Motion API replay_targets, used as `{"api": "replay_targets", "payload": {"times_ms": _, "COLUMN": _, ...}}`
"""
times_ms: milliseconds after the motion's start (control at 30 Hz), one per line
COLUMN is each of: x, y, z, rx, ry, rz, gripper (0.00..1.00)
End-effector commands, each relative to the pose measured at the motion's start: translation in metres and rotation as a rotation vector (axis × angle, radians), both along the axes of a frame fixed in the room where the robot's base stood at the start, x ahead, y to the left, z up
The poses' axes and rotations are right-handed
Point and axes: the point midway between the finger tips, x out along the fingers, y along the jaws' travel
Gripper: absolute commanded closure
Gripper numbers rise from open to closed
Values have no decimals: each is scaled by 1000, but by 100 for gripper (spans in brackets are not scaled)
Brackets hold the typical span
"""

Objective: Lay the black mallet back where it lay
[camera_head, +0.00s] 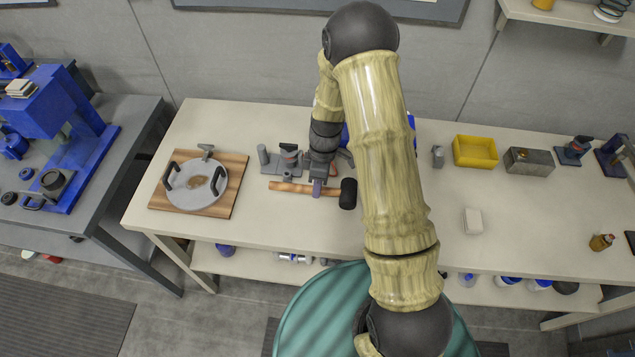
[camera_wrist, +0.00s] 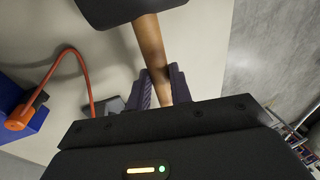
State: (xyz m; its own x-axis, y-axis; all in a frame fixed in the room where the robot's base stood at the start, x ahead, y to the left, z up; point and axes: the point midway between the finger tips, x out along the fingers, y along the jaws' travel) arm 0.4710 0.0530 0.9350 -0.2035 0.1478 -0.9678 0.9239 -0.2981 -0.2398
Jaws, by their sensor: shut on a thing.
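The black mallet has a dark head (camera_head: 348,194) and a wooden handle (camera_head: 290,187). My gripper (camera_head: 318,187) is shut on the handle, a little left of the head in the head view. In the wrist view the handle (camera_wrist: 152,50) runs between the two fingers of my gripper (camera_wrist: 165,88), with the black head (camera_wrist: 125,8) at the top edge. The mallet lies level over the pale table (camera_head: 400,240); I cannot tell whether it touches the top.
A grey tool stand (camera_head: 268,162) is just behind the handle. A round grey plate with black handles (camera_head: 197,186) sits on a wooden board (camera_head: 235,170) at left. A yellow bin (camera_head: 475,151) and white block (camera_head: 473,221) are at right. The front middle of the table is clear.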

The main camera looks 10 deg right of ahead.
Motion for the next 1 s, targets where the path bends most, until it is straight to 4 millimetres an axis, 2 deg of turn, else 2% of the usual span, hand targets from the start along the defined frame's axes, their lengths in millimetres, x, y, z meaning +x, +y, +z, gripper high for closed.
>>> {"api": "replay_targets", "payload": {"times_ms": 33, "x": 0, "y": 0, "z": -7, "rx": 0, "ry": 0, "rz": -1, "gripper": 100}}
{"api": "replay_targets", "payload": {"times_ms": 400, "x": 1, "y": 0, "z": -34, "rx": 0, "ry": -2, "rz": -1, "gripper": 100}}
{"api": "replay_targets", "payload": {"times_ms": 833, "x": 1, "y": 0, "z": -38, "rx": 0, "ry": -1, "rz": 0, "gripper": 100}}
{"api": "replay_targets", "payload": {"times_ms": 867, "x": 1, "y": 0, "z": -38, "rx": 0, "ry": -1, "rz": 0, "gripper": 75}}
{"api": "replay_targets", "payload": {"times_ms": 967, "x": 0, "y": 0, "z": -38, "rx": 0, "ry": -1, "rz": 0, "gripper": 55}}
{"api": "replay_targets", "payload": {"times_ms": 1000, "x": 0, "y": 0, "z": -38, "rx": 0, "ry": -1, "rz": 0, "gripper": 53}}
